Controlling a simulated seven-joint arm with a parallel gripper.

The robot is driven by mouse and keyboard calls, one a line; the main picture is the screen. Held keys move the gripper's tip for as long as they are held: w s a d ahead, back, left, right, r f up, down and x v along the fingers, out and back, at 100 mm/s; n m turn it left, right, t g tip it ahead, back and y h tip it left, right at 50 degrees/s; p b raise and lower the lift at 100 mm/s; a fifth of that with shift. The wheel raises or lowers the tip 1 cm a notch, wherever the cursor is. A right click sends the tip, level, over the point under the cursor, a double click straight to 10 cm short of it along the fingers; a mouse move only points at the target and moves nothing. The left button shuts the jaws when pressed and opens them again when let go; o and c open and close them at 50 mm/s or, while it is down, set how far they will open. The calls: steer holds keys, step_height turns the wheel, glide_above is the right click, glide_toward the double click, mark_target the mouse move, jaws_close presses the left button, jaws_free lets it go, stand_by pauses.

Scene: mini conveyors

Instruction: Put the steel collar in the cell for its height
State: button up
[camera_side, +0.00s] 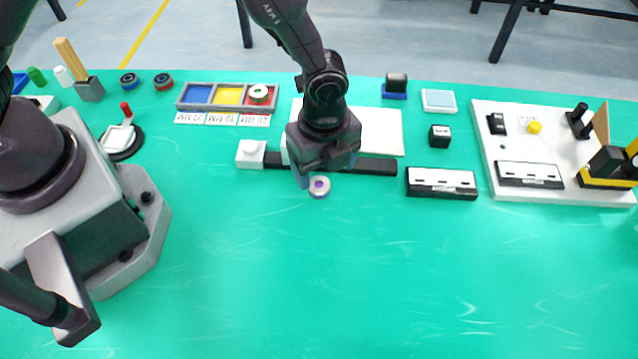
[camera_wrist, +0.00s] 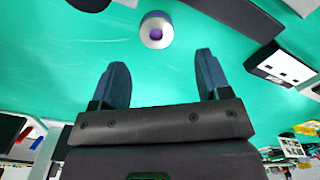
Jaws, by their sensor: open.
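A steel collar (camera_side: 319,187) with a purple centre stands on the green mat, just beside my gripper (camera_side: 306,178). In the wrist view the collar (camera_wrist: 156,30) is beyond the fingertips, roughly between their lines. My gripper (camera_wrist: 161,62) is open, with nothing between its two dark fingers. A tray (camera_side: 180,101) at the back has a blue cell (camera_side: 200,94), a yellow cell (camera_side: 229,96) and a red cell (camera_side: 262,87).
A long black bar (camera_side: 378,166) with a white block (camera_side: 250,154) lies just behind the collar, partly hidden by my gripper. A white sheet (camera_side: 385,130) is behind it. A black-and-white box (camera_side: 441,183) stands to the right. The front of the mat is clear.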

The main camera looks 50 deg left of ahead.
mark_target(320, 187)
steer(key=f, duration=0.5)
steer(key=shift+s+a+f, duration=0.1)
steer(key=shift+a+f, duration=0.05)
steer(key=shift+a, duration=0.05)
steer(key=c, duration=1.1)
